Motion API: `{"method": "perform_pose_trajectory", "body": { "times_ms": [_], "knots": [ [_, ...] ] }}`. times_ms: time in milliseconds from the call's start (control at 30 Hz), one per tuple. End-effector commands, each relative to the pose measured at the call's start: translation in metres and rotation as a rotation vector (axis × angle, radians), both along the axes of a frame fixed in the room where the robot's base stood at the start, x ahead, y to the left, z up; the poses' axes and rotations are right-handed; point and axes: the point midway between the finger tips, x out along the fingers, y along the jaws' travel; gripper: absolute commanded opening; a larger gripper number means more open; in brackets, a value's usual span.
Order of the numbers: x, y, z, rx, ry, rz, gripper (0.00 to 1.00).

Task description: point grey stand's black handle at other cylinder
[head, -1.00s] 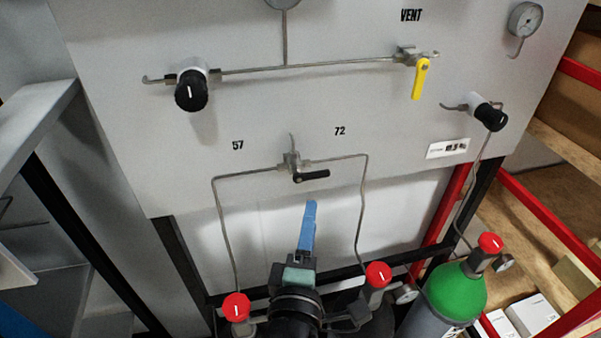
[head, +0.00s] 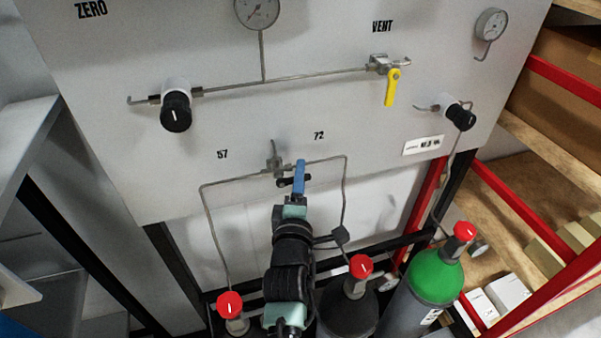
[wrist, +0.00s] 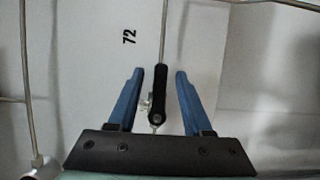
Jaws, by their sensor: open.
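The black handle (head: 284,183) sits on a small valve (head: 275,166) on the grey panel, between the labels 57 and 72. It points right, toward the 72 side, and a blue finger hides part of it in the head view. In the wrist view the handle (wrist: 157,95) lies between the two blue fingers of my gripper (wrist: 160,72), with a visible gap on each side. My gripper (head: 300,165) is open. Pipes run from the valve down toward the left cylinder's red knob (head: 229,304) and the right dark cylinder (head: 343,312) with its red knob (head: 361,266).
A yellow vent handle (head: 392,87) and a black regulator knob (head: 176,112) are higher on the panel. A green-topped cylinder (head: 437,275) stands at the right beside red-framed shelves (head: 520,210). The pipe (head: 345,195) runs close to my gripper's right.

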Motion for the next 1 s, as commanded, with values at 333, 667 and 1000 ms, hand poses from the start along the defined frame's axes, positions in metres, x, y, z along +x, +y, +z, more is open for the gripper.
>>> {"method": "perform_pose_trajectory", "body": {
  "times_ms": [333,667,1000],
  "knots": [
    [0.0038,-0.0005,-0.0003,0.0,0.0,0.0,0.5],
    [0.0036,-0.0005,-0.0002,0.0,0.0,0.0,0.0],
    [0.0036,-0.0005,-0.0003,0.006,0.003,0.0,0.0]
  ]
}}
